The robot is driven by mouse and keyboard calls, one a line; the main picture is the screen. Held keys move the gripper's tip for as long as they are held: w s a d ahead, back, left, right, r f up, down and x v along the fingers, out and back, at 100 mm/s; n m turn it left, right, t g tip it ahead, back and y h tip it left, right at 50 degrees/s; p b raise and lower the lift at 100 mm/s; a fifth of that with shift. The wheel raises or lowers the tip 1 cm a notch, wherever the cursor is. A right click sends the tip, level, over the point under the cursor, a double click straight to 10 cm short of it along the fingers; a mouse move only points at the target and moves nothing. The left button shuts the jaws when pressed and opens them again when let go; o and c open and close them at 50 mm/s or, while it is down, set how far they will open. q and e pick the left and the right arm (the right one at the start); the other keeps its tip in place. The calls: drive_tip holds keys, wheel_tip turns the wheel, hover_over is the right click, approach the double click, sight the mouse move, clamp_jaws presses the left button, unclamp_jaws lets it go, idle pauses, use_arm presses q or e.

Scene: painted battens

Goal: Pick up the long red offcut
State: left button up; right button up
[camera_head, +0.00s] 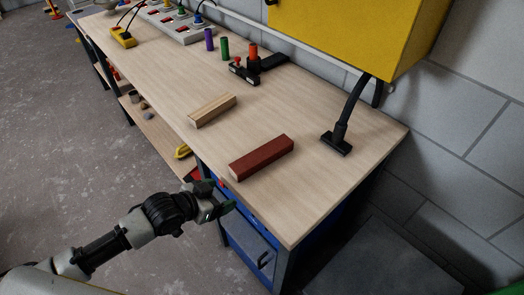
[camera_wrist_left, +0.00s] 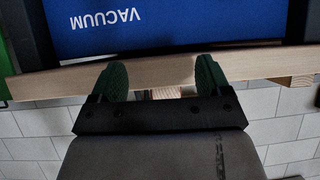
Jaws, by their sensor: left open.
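The long red offcut (camera_head: 262,158) lies flat on the wooden bench top (camera_head: 300,205), close to its front edge. My left gripper (camera_head: 222,198) is open and empty, off the front edge of the bench, to the lower left of the red offcut and apart from it. In the left wrist view its two green fingers (camera_wrist_left: 161,76) stand wide apart, with the pale bench edge (camera_wrist_left: 45,84) just beyond them. I cannot pick out the red offcut surely in that view. My right gripper is not in view.
A plain wooden offcut (camera_head: 212,110) lies farther back on the bench. Behind it stand a black clamp (camera_head: 258,68), coloured cylinders and a power strip. A black vacuum nozzle (camera_head: 338,141) rests at the right. A blue cabinet front (camera_wrist_left: 180,25) marked VACUUM is under the bench.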

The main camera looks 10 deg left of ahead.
use_arm(q)
drive_tip(key=m+h, duration=0.1)
drive_tip(key=h, duration=0.1)
approach(239, 166)
drive_tip(key=f, duration=0.2)
drive_tip(key=shift+t, duration=0.3)
drive_tip(key=w+d, duration=0.1)
drive_tip(key=w+d+p, duration=0.1)
drive_tip(key=w, duration=0.1)
drive_tip(key=w+d, duration=0.1)
drive_tip(key=d, duration=0.1)
drive_tip(key=shift+w+f, duration=0.2)
drive_tip(key=shift+f, duration=0.1)
drive_tip(key=shift+w+d+f+p, duration=0.25)
drive_tip(key=shift+w+d+p, duration=0.15)
drive_tip(key=shift+w+p, duration=0.1)
drive_tip(key=x, duration=0.4)
drive_tip(key=shift+f+p, duration=0.2)
drive_tip(key=shift+p, duration=0.15)
drive_tip(key=shift+s, duration=0.1)
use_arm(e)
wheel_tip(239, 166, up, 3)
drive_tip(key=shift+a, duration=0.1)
use_arm(q)
drive_tip(key=shift+c, duration=0.4)
drive_tip(key=shift+c, duration=1.2)
drive_tip(key=c, duration=0.7)
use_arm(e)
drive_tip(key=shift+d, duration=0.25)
